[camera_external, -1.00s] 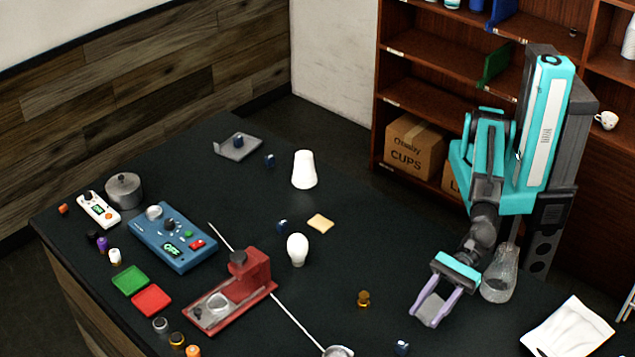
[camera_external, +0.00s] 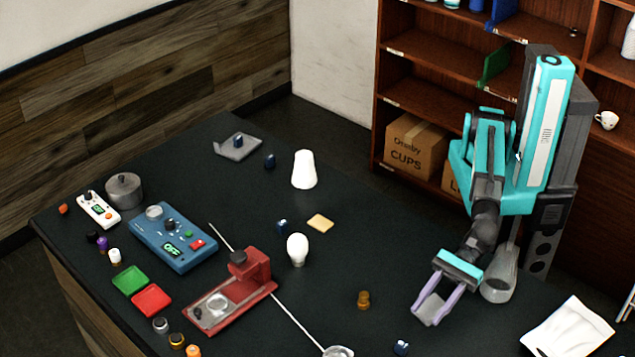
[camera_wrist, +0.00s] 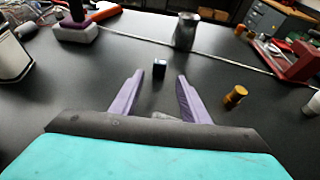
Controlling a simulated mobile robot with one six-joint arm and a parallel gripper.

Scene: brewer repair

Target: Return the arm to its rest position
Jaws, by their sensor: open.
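My gripper (camera_external: 432,304) is open and empty, its two purple fingers apart over the right part of the dark table. My arm is folded down in front of its column in the external view. In the wrist view my gripper (camera_wrist: 152,95) shows both fingers spread, with nothing held between the tips. A small dark blue cube (camera_wrist: 159,68) lies on the table beyond the fingertips. A small amber piece (camera_wrist: 235,95) stands to the right of the fingers.
A white tray (camera_external: 567,328) lies at front right. The red brewer stand (camera_external: 235,292), blue control box (camera_external: 172,237) and a white bulb (camera_external: 297,248) stand farther left. The table between gripper and bulb is mostly clear.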

